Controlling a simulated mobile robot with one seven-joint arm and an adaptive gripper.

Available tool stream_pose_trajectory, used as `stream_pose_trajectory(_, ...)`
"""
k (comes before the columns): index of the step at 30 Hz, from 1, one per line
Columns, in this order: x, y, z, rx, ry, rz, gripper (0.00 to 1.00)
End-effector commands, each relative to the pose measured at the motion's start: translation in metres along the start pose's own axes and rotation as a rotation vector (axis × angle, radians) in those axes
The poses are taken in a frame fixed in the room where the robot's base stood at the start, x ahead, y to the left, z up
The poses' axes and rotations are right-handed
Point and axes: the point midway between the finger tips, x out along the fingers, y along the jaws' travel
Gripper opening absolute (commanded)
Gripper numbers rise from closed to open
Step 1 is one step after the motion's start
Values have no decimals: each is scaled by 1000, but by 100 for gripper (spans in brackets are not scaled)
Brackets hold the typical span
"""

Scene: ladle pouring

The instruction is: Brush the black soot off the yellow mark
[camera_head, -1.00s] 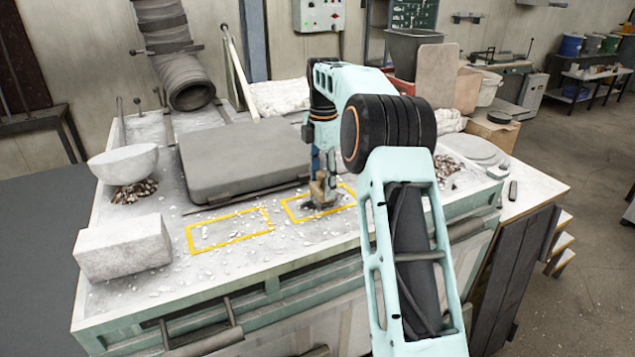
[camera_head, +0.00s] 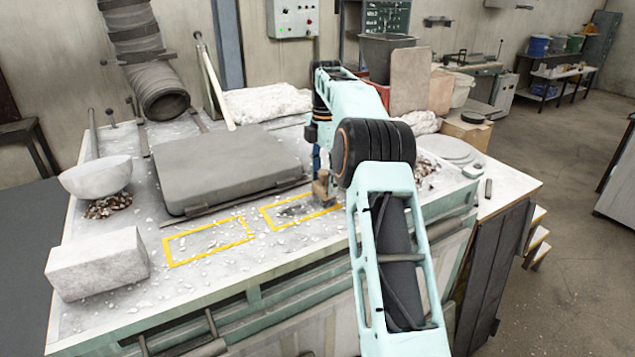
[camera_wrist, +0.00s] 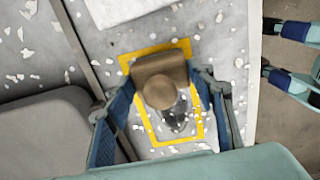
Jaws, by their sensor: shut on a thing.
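My gripper (camera_head: 319,170) is shut on a brown brush (camera_head: 322,189) with a round knob. It holds the brush upright at the right end of the right-hand yellow mark (camera_head: 275,226), a rectangular outline on the pale bench top. In the wrist view the brush (camera_wrist: 160,88) sits between the two blue fingers and covers part of the outline's end. Black soot (camera_head: 291,211) lies inside the outline, left of the brush; the soot also shows in the wrist view (camera_wrist: 178,116). Whether the bristles touch the bench is hidden.
A second yellow outline (camera_head: 167,251) lies to the left, with pale chips in and around it. A grey slab (camera_head: 225,165) stands behind the marks. A white block (camera_head: 98,264) and a bowl (camera_head: 96,177) stand at the left. Several chips are scattered on the bench.

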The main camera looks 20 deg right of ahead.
Motion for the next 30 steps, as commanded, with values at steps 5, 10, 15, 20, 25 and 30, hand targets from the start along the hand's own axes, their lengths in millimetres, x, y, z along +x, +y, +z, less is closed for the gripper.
stream_pose_trajectory(5, 2, 0, 2, -1, 1, 0, 31)
stream_pose_trajectory(10, 3, 0, -2, -1, 1, 0, 31)
stream_pose_trajectory(15, 4, 0, -17, -4, 3, -1, 31)
stream_pose_trajectory(20, 3, 0, -31, -3, 3, -1, 31)
stream_pose_trajectory(25, 2, 0, -37, -2, 3, -1, 31)
stream_pose_trajectory(30, 2, 0, -46, -3, 4, -2, 31)
